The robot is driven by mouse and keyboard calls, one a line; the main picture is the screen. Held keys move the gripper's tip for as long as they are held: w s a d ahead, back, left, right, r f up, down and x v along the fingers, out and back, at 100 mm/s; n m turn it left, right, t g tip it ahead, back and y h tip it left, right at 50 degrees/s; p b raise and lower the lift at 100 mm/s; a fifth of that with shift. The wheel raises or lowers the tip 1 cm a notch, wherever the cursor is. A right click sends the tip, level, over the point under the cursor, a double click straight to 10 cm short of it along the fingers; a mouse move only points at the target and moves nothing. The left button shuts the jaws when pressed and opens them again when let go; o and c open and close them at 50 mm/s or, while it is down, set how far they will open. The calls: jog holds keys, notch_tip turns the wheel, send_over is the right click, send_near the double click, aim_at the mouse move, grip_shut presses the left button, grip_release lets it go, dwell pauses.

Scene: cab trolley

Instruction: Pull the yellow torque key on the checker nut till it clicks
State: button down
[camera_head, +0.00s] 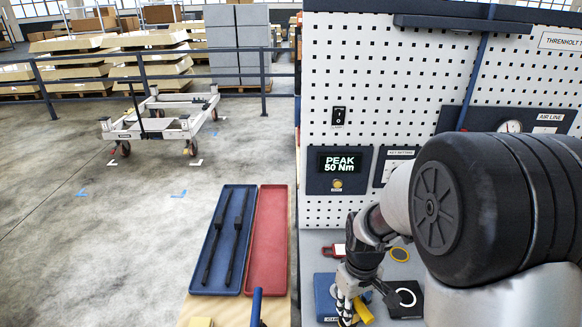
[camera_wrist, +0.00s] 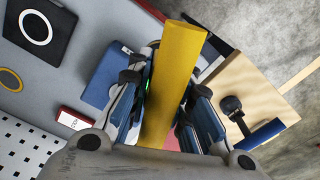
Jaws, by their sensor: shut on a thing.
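The yellow torque key (camera_wrist: 176,75) runs up the middle of the wrist view, between the fingers of my gripper (camera_wrist: 160,105). My gripper is shut on it. In the head view my gripper (camera_head: 352,298) is low on the bench, and a small yellow part of the key (camera_head: 363,311) shows beside the fingers. A blue checker block (camera_head: 325,299) sits just left of and behind the fingers; it also shows in the wrist view (camera_wrist: 103,77). The nut, and whether the key is seated on it, are hidden. The panel display (camera_head: 343,162) reads "PEAK 50 Nm".
A black pad with a white ring (camera_head: 408,299) and a yellow ring (camera_head: 400,254) lie right of my gripper. A blue tray (camera_head: 221,240) with black tools and an empty red tray (camera_head: 268,240) lie left. A pegboard (camera_head: 400,60) stands behind. A wheeled trolley (camera_head: 160,118) stands on the floor.

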jog(key=m, duration=0.3)
jog(key=w+f+m, duration=0.1)
jog(key=shift+m+b, duration=0.4)
dwell(1.9)
